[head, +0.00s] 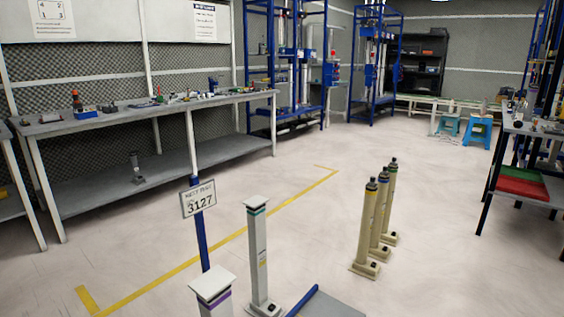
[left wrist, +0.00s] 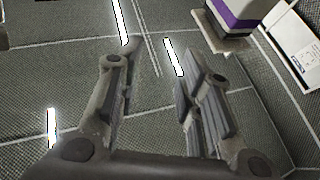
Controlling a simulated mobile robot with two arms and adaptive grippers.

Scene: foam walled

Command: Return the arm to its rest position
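My left gripper (left wrist: 160,62) shows in the left wrist view. Its two fingers stand apart with an empty gap between them, so it is open and holds nothing. Neither gripper nor arm shows in the head view. My right gripper is in no frame. A pale block with a purple band (left wrist: 235,20) lies beyond the fingers at the upper right of the left wrist view, apart from them. In the head view, a white-capped post with a purple band (head: 212,289) stands at the bottom edge.
A second capped post (head: 257,255) and a blue sign pole (head: 201,238) stand close in front. Several slim beige posts (head: 364,235) stand to the right. A long workbench (head: 160,113) lines the left wall. A side table (head: 535,130) stands right.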

